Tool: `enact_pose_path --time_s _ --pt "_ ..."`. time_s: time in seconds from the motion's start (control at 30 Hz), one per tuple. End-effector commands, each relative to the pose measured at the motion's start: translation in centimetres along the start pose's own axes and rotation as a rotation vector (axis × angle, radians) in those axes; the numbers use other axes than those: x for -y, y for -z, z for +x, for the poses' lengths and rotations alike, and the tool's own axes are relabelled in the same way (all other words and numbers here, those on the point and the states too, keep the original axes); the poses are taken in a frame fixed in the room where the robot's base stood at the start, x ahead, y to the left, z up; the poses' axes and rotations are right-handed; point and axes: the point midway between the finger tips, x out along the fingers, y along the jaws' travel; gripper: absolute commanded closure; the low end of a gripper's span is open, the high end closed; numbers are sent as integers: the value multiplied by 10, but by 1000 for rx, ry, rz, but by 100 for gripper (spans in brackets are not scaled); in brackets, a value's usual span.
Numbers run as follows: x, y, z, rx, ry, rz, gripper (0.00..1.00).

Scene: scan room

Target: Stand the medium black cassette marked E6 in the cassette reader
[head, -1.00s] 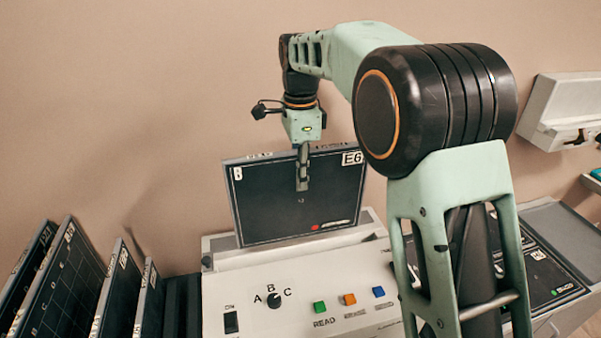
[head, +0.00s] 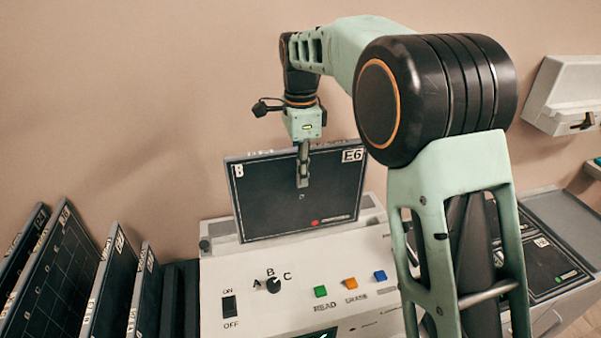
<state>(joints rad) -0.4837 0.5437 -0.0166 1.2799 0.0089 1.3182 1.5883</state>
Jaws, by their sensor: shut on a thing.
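The black cassette marked E6 (head: 268,205) is upright above the cassette reader (head: 222,268), with its label at the top right and a B at the top left. My gripper (head: 303,180) is shut on its upper edge near the middle. The cassette's lower edge is at the top rear of the reader, where a slot would be. The cassette hides that spot, so I cannot tell whether its lower edge is inside. The reader's front panel has an on/off switch, an A-B-C knob (head: 273,285) and green, orange and blue buttons.
Several dark cassettes (head: 58,270) stand leaning in a rack at the left. At the right, a dark flat panel (head: 545,265) lies on a grey counter. A white wall box (head: 565,95) hangs at the upper right. My arm covers the reader's right side.

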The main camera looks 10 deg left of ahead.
Motion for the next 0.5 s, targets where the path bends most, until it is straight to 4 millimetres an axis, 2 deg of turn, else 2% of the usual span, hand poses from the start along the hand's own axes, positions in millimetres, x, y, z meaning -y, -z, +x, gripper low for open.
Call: enact_pose_path --time_s 0.2,0.5 --pt "1 0 -2 0 4 0 100" --pt "1 0 7 0 4 0 100"
